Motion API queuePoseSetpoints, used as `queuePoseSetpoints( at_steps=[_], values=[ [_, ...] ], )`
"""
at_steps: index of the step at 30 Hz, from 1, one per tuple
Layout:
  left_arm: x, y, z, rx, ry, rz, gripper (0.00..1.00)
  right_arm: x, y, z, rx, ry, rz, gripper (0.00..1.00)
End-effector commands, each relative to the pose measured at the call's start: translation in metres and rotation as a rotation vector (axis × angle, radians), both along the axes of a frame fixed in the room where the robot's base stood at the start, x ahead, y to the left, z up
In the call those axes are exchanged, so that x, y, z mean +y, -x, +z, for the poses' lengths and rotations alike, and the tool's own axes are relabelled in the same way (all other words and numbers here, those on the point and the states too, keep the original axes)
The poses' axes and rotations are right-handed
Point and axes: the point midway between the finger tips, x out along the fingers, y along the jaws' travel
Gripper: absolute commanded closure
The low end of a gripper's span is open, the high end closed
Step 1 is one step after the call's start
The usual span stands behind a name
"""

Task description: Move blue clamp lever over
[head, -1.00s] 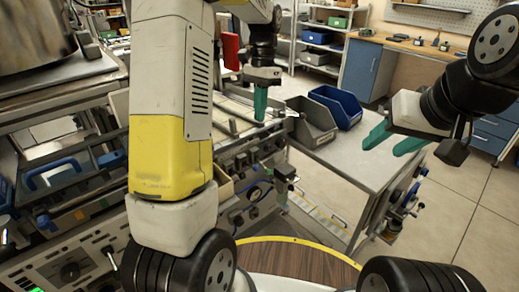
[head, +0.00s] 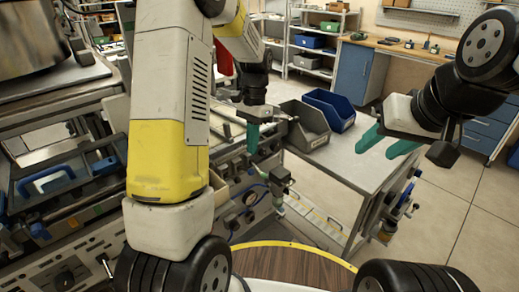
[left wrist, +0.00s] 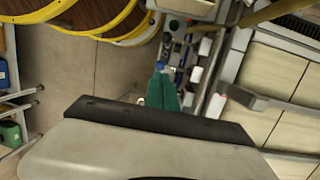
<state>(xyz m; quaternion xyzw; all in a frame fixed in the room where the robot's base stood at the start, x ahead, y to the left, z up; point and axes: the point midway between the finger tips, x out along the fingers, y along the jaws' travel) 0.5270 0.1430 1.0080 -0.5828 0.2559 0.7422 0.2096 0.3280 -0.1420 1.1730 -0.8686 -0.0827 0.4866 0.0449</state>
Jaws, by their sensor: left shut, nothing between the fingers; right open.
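My left gripper (head: 253,137) has its teal fingers shut and empty, pointing down at the front edge of the machine bench, left of the grey bin. In the left wrist view its fingers (left wrist: 162,92) are together, with a small blue part (left wrist: 160,66) just past the tips; I cannot tell whether they touch. I cannot tell for sure which part is the blue clamp lever. Small blue fittings (head: 408,190) also show on the right end of the metal table. My right gripper (head: 388,143) is open and empty, above the table's right side.
A grey bin (head: 306,126) and a blue bin (head: 331,108) stand on the metal table (head: 350,158). Valves and hoses (head: 280,178) stick out from the bench front. A blue handle (head: 45,180) is at the left. Open floor (head: 455,215) lies to the right.

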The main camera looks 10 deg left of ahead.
Motion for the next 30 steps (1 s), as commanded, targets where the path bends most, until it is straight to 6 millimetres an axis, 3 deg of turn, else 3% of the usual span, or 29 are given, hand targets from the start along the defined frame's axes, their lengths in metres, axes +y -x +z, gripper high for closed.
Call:
queuePoseSetpoints(
  at_steps=[3, 9, 30],
  values=[
    [0.0, 0.006, -0.023, 0.004, -0.001, 0.0, 1.0, 0.0, 0.0, 0.0, 0.0, 0.0, 0.0, 0.52],
    [0.001, 0.011, -0.045, 0.002, 0.0, 0.0, 1.0, 0.0, 0.0, 0.0, 0.0, 0.0, 0.0, 0.52],
    [-0.002, 0.014, -0.053, -0.025, -0.031, -0.004, 1.0, 0.0, 0.0, 0.0, 0.0, 0.0, 0.0, 0.52]
  ],
)
